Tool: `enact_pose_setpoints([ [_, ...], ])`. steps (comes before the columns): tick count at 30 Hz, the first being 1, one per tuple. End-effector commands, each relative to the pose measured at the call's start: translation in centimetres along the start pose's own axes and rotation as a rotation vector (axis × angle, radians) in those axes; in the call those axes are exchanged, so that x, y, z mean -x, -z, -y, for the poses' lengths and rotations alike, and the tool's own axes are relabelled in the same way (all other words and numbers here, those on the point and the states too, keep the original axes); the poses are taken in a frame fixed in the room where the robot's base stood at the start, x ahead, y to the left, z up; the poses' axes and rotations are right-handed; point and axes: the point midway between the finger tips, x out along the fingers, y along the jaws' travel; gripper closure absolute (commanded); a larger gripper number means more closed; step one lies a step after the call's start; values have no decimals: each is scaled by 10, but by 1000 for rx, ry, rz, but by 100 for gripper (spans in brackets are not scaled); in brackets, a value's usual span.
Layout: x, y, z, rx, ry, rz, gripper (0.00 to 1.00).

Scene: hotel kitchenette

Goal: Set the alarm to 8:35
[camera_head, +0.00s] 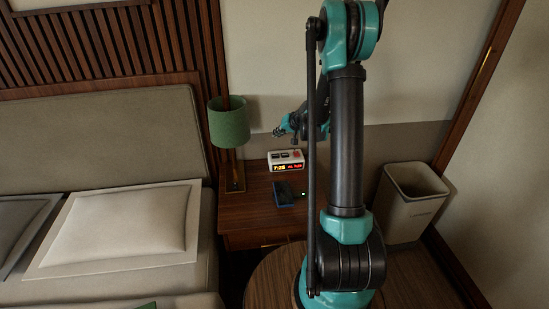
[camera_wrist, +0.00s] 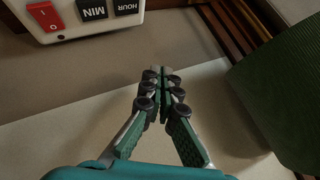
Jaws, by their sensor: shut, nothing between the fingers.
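The alarm clock (camera_head: 286,160) is a white box on the nightstand, with dark buttons and a red switch on top. Its lit front display seems to read 7:25 at left; the smaller red alarm digits at right are too small to read surely. In the wrist view the clock (camera_wrist: 75,31) is at the upper left, upside down, with a red rocker switch (camera_wrist: 45,15), a MIN button (camera_wrist: 91,9) and an HOUR button (camera_wrist: 126,6). My gripper (camera_wrist: 163,75) is shut and empty, apart from the clock. In the head view my gripper (camera_head: 279,131) is above and behind the clock.
A green-shaded lamp (camera_head: 229,122) stands left of the clock; its shade (camera_wrist: 285,95) fills the wrist view's right side. A dark blue object (camera_head: 285,193) lies in front of the clock on the nightstand (camera_head: 245,210). A bin (camera_head: 410,200) stands at right, the bed at left.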

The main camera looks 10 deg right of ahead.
Motion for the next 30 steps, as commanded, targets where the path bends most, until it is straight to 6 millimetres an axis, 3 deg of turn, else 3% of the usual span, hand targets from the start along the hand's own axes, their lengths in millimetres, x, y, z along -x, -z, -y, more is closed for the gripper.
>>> enact_pose_setpoints([
  [11,-4,-4,-3,1,-1,0,100],
  [30,-55,-41,-40,1,-1,0,100],
])
